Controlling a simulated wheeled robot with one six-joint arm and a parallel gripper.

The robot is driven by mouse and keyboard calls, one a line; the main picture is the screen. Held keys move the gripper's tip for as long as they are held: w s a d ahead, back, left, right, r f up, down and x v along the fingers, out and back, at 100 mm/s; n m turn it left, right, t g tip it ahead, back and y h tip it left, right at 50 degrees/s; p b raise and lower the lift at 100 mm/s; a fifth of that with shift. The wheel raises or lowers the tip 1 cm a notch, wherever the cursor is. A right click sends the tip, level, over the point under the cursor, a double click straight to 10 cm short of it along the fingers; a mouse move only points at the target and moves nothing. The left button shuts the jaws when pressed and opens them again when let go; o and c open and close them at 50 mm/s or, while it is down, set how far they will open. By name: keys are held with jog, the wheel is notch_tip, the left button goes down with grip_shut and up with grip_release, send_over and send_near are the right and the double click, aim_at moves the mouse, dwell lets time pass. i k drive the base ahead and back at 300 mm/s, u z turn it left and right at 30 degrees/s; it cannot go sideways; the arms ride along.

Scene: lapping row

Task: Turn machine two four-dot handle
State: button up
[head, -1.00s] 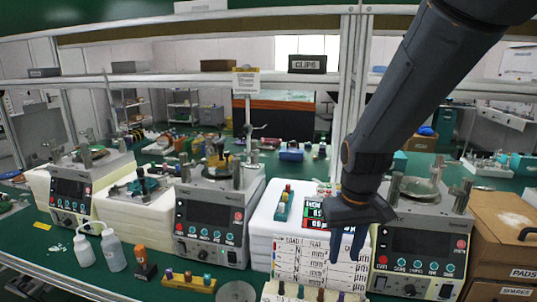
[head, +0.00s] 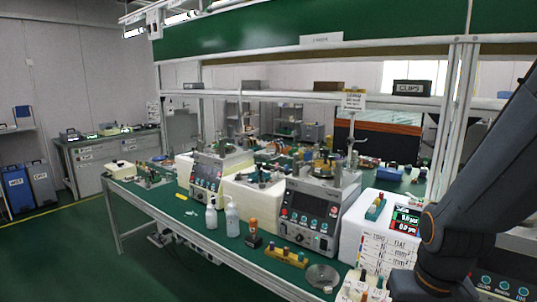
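Three lapping machines stand along the green bench. The left machine (head: 207,175) and the middle machine (head: 310,212) show dark front panels with a screen, a red button and small lit knobs. The right machine (head: 500,288) is mostly hidden by my arm and the frame edge. I cannot read which is machine two, and no four-dot handle can be made out at this size. My gripper (head: 415,287) is at the lower right, pointing down, in front of the right machine and right of the white label board. Its fingertips are not clearly visible.
A white block with a readout (head: 406,218) stands beside the middle machine. Floor (head: 90,250) is open at left.

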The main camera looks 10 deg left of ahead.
aim_at(317, 147)
jog(key=u, duration=0.25)
jog(key=k, duration=0.65)
jog(key=u, duration=1.25)
jog(key=i, duration=1.9)
jog(key=z, duration=0.45)
